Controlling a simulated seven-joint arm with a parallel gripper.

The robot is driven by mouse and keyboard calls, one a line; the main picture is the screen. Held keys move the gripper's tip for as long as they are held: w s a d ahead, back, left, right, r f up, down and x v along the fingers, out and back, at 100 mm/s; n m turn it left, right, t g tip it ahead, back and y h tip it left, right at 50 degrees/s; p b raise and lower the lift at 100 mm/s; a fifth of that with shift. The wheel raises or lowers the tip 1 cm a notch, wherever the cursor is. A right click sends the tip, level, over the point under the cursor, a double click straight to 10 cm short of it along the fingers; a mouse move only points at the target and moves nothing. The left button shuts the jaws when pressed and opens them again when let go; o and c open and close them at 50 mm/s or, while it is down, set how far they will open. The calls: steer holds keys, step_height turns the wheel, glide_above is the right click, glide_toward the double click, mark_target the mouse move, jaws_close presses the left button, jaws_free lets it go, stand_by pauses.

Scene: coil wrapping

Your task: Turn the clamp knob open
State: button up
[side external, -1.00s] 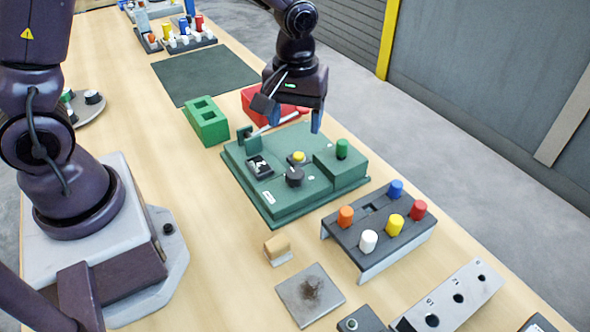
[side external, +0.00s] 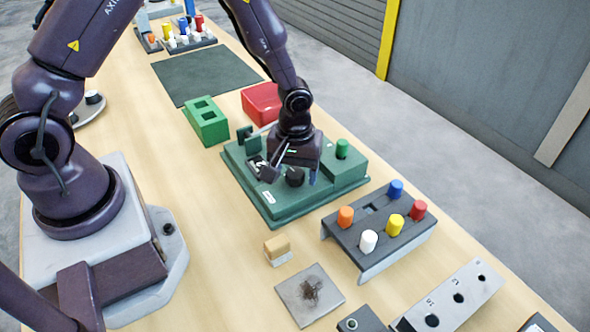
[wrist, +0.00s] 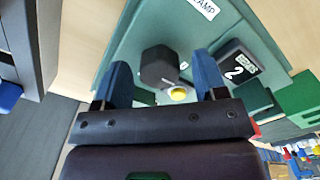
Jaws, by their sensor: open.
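The green clamp fixture (side external: 262,205) lies on the table in the side external view. Its black knob (side external: 295,177) shows just below my gripper (side external: 293,172). In the wrist view the dark, faceted knob (wrist: 158,66) appears between the two blue fingers of my gripper (wrist: 163,72), nearer the left finger. My gripper is open and points down; nothing is held. I cannot tell whether the fingertips reach down beside the knob. A yellow button (wrist: 178,93) sits beside the knob. A white label (wrist: 202,8), partly cut off, is on the fixture.
A raised block with a green peg (side external: 342,149) is on the fixture's right. A black numbered part (wrist: 238,64) lies near the right finger. A rack of coloured pegs (side external: 378,232) stands front right.

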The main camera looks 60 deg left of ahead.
steer(key=c, duration=0.9)
steer(key=shift+m, duration=0.3)
steer(key=m, duration=1.3)
steer(key=shift+m, duration=2.1)
